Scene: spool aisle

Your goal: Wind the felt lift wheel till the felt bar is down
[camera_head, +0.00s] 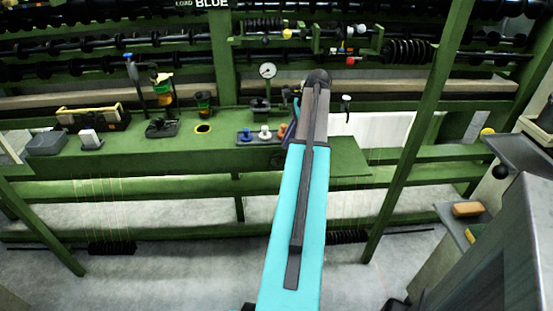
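A long beige bar, which looks like the felt bar (460,86), runs across the green frame behind the shelf. Its left stretch shows too, and my arm and the posts cover parts of it. A dark round part (278,158) sits at the front edge of the green shelf, just left of my arm. It may be the felt lift wheel, but my arm partly hides it and I cannot tell. My turquoise arm reaches up the middle of the view, and my gripper is hidden behind it.
The green shelf (340,153) carries a grey tray (257,138) with small knobs, a dial gauge (267,71), a grey box (46,142) and a wooden-sided box (92,116). A slanting green post (415,130) stands right of my arm.

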